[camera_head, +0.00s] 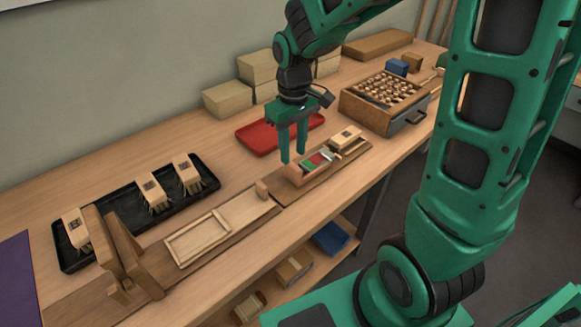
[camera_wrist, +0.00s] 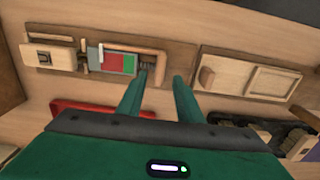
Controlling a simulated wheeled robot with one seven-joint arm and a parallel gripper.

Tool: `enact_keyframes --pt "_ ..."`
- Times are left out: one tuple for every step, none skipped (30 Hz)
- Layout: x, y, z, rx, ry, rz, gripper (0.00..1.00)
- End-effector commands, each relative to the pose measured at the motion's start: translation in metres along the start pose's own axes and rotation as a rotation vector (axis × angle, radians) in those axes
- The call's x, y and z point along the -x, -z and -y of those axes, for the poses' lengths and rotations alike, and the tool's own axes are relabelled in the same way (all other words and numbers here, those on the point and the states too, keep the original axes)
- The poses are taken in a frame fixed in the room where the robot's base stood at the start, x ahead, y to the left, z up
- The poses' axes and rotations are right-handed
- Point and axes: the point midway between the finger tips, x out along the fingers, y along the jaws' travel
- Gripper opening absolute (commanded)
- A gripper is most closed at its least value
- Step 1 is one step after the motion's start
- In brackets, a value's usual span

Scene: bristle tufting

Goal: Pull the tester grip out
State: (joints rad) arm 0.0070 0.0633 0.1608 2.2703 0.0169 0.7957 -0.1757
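The tester is a long wooden fixture with a red and green scale (camera_head: 316,160), which also shows in the wrist view (camera_wrist: 122,63). A wooden end piece, seemingly the tester grip (camera_head: 292,173), is at the scale's left end in the head view; its outline in the wrist view is partly hidden by a finger. A brush block (camera_head: 346,138) sits at the tester's other end, also in the wrist view (camera_wrist: 39,57). My gripper (camera_head: 293,159) is open and empty, pointing down by the grip end.
A red tray (camera_head: 258,139) lies behind the tester. A shallow wooden frame (camera_head: 215,235) is to its left, beyond a small upright block (camera_head: 262,188). A black tray (camera_head: 119,217) holds brush blocks. A wooden drawer box (camera_head: 352,108) stands at right.

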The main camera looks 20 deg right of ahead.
Motion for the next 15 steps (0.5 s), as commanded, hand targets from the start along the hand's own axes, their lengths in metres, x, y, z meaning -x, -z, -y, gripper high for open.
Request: enact_keyframes --pt "-0.011 -0.001 0.000 0.000 0.001 0.005 0.33" --pt "-0.016 -0.002 0.000 0.000 0.001 0.006 0.33" --pt "-0.024 -0.001 0.000 0.000 0.002 0.005 0.33" --pt "-0.028 -0.001 0.000 0.000 0.002 0.005 0.33" --pt "-0.033 -0.001 0.000 0.000 0.001 0.004 0.33" --pt "-0.040 -0.002 0.000 0.000 0.002 0.005 0.33" --pt "-0.044 -0.002 0.000 0.000 0.001 0.004 0.33" --pt "-0.047 -0.002 0.000 0.000 0.001 0.004 0.33" --pt "-0.052 -0.001 0.000 0.000 0.001 0.003 0.33" --pt "-0.055 -0.001 0.000 0.000 0.001 0.003 0.33" --pt "-0.058 -0.001 0.000 0.000 0.001 0.003 0.33" --pt "-0.061 -0.001 0.000 0.000 0.001 0.002 0.33" --pt "-0.062 -0.001 0.000 0.000 0.000 0.001 0.33" --pt "-0.064 -0.001 0.000 0.000 0.000 0.001 0.33" --pt "-0.066 -0.001 0.000 0.000 0.000 0.001 0.33"
